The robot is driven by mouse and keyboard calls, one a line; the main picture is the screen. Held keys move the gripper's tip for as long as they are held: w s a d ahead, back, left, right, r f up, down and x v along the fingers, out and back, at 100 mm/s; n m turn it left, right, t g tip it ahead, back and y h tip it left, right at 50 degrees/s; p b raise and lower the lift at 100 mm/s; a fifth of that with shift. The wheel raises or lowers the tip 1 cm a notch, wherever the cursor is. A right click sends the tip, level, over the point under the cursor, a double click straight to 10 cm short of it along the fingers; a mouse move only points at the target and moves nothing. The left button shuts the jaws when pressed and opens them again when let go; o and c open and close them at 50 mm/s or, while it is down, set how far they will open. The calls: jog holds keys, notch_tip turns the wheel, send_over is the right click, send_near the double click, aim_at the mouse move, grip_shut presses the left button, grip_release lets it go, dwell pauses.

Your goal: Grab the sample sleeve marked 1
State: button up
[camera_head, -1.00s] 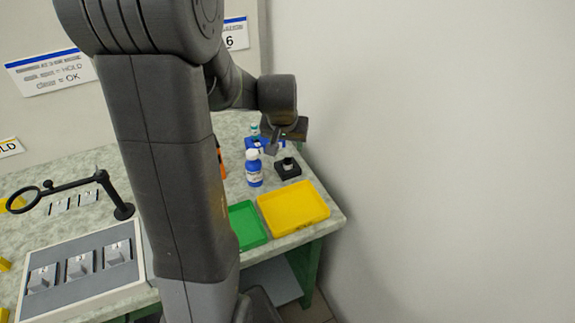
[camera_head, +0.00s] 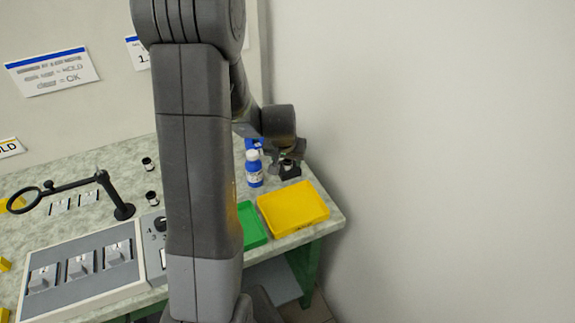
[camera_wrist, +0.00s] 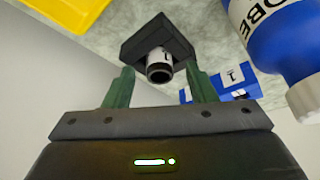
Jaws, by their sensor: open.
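A small sleeve (camera_wrist: 158,68), white with a dark open end, stands in a square black holder (camera_wrist: 140,45) in the wrist view. A dark mark shows on its white band, but I cannot read it surely. My gripper (camera_wrist: 160,73) is open, with one green finger on each side of the sleeve's near end and nothing clasped. In the head view my gripper (camera_head: 286,157) is just over the black holder (camera_head: 291,173) at the table's far right, partly hiding the sleeve.
A blue bottle with a white cap (camera_head: 254,168) stands close left of the holder. A blue block (camera_head: 253,143) is behind it. A yellow tray (camera_head: 293,208) and green tray (camera_head: 251,224) lie in front. Two more dark-and-white sleeves (camera_head: 148,164) (camera_head: 151,197) stand further left.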

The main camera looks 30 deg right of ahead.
jog(key=c, duration=1)
jog(key=shift+c, duration=0.2)
jog(key=shift+r, duration=0.15)
